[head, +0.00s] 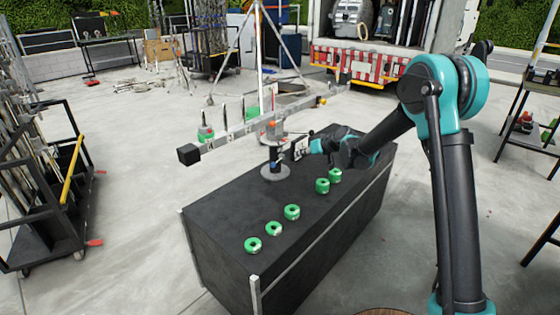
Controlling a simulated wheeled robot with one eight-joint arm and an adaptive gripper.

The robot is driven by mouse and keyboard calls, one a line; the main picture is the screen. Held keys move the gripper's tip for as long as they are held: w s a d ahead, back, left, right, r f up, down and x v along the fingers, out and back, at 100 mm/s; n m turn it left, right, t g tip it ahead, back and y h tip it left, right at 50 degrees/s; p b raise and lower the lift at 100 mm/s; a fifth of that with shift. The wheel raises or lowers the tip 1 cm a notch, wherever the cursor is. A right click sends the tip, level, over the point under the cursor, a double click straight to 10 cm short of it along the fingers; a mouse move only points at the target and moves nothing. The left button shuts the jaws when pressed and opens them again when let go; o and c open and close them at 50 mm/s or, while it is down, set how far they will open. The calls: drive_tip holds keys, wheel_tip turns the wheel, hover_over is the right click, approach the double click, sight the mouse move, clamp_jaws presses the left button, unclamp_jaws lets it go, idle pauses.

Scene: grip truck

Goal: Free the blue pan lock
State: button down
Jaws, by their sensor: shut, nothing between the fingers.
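A small blue part (275,164), which looks like the pan lock, sits low on the dark post of a stand (275,174) with a round grey base on the black box. An orange knob (271,124) is higher on the same post, near a long grey bar. My gripper (297,151) is at the right side of the post, above and to the right of the blue part. It is shut and holds nothing. At this size I cannot tell whether its fingertips touch the post.
Several green rings (291,212) lie along the top of the black box (200,235). The grey bar (235,133) crosses above the box, with a black block (189,154) at its left end. A cart (62,215) stands left; clear floor lies between.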

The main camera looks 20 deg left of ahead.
drive_tip(key=w+a+f+n+t, duration=0.1)
drive_tip(key=w+a+f+n, duration=0.3)
drive_tip(key=a, duration=0.7)
drive_tip(key=shift+f+n, duration=1)
drive_tip(key=shift+f, duration=0.8)
